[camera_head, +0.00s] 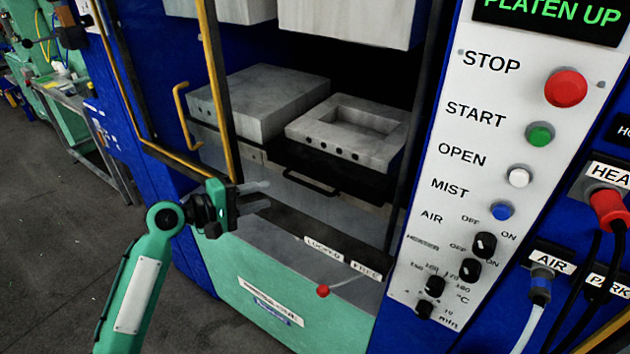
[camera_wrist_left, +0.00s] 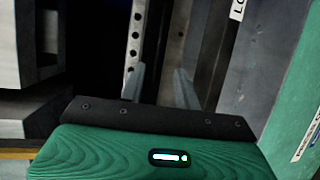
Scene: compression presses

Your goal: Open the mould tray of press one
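The mould tray of the press (camera_head: 257,155) carries two grey mould blocks: a plain one (camera_head: 262,98) on the left and one with a rectangular cavity (camera_head: 310,127) on the right. A black bar handle (camera_head: 312,183) is on the tray's front. Below it, a lever with a red knob (camera_head: 323,290) has its knob on the side of the "LOCKED" label (camera_head: 322,246); "FREE" (camera_head: 365,271) is further right. My left gripper (camera_head: 262,196) is open and empty, left of and below the handle, not touching it. Its parted fingers also show in the left wrist view (camera_wrist_left: 161,88). My right gripper is not in view.
A yellow-edged guard (camera_head: 205,60) with a yellow handle (camera_head: 182,115) stands at the left, close to my gripper. A control panel (camera_head: 475,130) is at the right; its display (camera_head: 550,12) reads "PLATEN UP". Cables and hoses hang far right. Open floor (camera_head: 60,240) lies left.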

